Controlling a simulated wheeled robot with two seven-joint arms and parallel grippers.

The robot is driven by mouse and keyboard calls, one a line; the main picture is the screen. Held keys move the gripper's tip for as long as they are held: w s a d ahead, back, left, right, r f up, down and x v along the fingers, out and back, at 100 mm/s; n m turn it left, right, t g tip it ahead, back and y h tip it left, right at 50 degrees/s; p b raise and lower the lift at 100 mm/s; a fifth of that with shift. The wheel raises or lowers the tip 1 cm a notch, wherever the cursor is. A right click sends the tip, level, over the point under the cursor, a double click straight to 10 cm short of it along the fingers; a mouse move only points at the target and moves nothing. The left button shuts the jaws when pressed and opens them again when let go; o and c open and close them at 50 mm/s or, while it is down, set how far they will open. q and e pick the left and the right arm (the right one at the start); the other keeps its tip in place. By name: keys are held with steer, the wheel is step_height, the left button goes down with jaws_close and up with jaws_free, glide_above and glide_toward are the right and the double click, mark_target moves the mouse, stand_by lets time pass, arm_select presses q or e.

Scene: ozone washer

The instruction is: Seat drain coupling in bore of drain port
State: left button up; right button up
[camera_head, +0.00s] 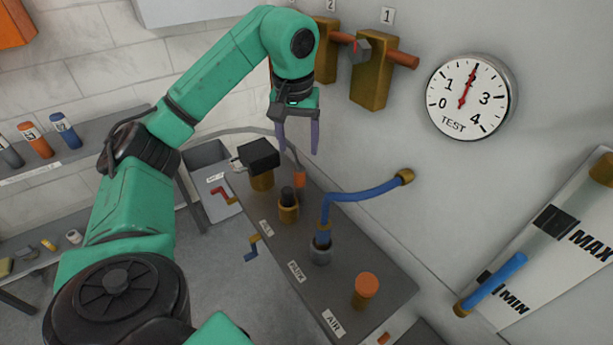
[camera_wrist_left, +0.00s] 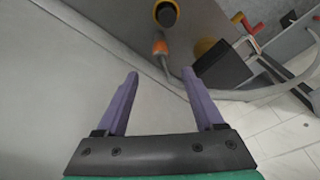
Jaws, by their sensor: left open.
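An orange-tipped coupling (camera_head: 299,179) on the end of a grey hose is by the wall side of the dark bench. In the left wrist view the coupling (camera_wrist_left: 160,48) shows just beyond the fingertips. I cannot tell for sure that it is the drain coupling. A brass port with a black top (camera_head: 288,212) stands beside it and shows in the left wrist view (camera_wrist_left: 165,13). No readable label marks the drain port, and no open bore is clear. My left gripper (camera_head: 298,148) is open and empty, pointing down above the coupling; its fingers (camera_wrist_left: 160,75) are apart.
A black block on a brass base (camera_head: 258,156) stands close left of the coupling. A blue hose (camera_head: 360,194) rises from a grey port (camera_head: 320,252). An orange-capped post (camera_head: 366,288) stands near AIR. The wall gauge (camera_head: 468,96) is to the right.

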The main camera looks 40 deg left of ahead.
arm_select(q)
glide_above(300, 178)
steer(key=f, duration=0.5)
steer(key=shift+w+a, duration=0.35)
steer(key=f, duration=0.6)
steer(key=shift+w+a+f, duration=0.25)
steer(key=shift+w+f, duration=0.05)
steer(key=shift+f, duration=0.05)
jaws_close()
arm_select(e)
steer(key=shift+s+f, duration=0.2)
steer(key=shift+f, duration=0.45)
